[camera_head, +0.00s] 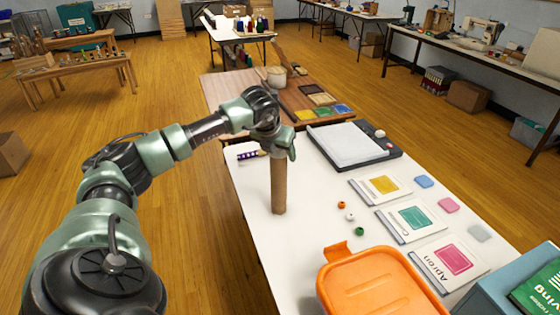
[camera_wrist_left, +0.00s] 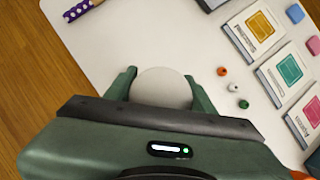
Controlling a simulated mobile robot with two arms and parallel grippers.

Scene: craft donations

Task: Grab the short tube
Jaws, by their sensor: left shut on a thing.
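The short tube is a brown cardboard cylinder (camera_head: 279,187), standing upright at the left side of the white table (camera_head: 300,240). My left gripper (camera_head: 277,150) is at its upper end, with the fingers closed around it. In the left wrist view the tube's pale round end (camera_wrist_left: 161,88) sits between the two green fingers, which touch its sides. The tube's lower end looks to be at the tabletop; I cannot tell whether it touches. My right gripper is not in view.
A purple dotted roll (camera_head: 250,154) lies behind the tube. Small beads (camera_head: 350,217), kit packets (camera_head: 404,222) and an orange lidded bin (camera_head: 375,285) are to the right. A grey cutting device (camera_head: 355,145) lies further back. The table between tube and beads is clear.

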